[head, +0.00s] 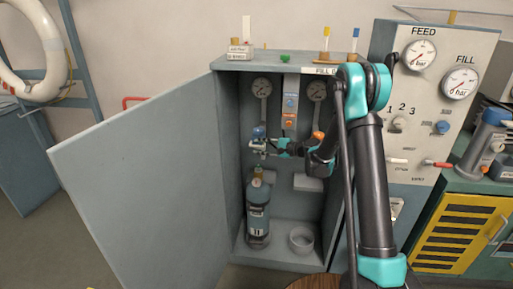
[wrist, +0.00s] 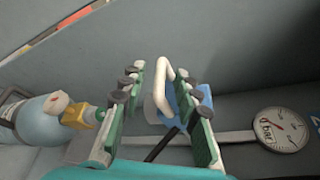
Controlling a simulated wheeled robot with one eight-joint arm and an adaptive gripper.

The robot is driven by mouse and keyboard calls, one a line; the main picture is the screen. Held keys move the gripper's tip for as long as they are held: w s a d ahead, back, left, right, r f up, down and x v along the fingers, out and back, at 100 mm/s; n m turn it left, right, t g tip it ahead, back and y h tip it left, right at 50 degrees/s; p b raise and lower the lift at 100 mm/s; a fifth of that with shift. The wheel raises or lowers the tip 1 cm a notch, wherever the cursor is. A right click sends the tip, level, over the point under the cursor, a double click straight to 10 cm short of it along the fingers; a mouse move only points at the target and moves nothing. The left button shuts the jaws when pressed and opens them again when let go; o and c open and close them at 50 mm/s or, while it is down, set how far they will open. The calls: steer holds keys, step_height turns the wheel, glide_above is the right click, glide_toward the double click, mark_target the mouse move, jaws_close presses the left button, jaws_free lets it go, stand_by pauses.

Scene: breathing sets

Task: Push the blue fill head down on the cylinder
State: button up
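The blue fill head (head: 259,132) hangs inside the open cabinet, above the cylinder (head: 258,210). In the wrist view the blue fill head (wrist: 182,102) has a white loop (wrist: 163,70) and sits between my fingers. The grey-blue cylinder stands upright with a yellow valve (head: 258,172) on top; a gap shows between valve and fill head. In the wrist view the cylinder (wrist: 38,122) and its yellow valve (wrist: 76,116) lie at the left. My gripper (head: 266,148) is at the fill head; in the wrist view my gripper (wrist: 165,115) has fingers apart on both sides. Contact is unclear.
The cabinet door (head: 145,185) stands open to the left. A white bowl (head: 302,240) is on the cabinet floor beside the cylinder. Gauges (head: 262,88) and a switch strip (head: 290,105) are on the back wall. A FEED/FILL panel (head: 430,100) stands to the right.

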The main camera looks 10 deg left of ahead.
steer(key=shift+x, duration=1)
jaws_close()
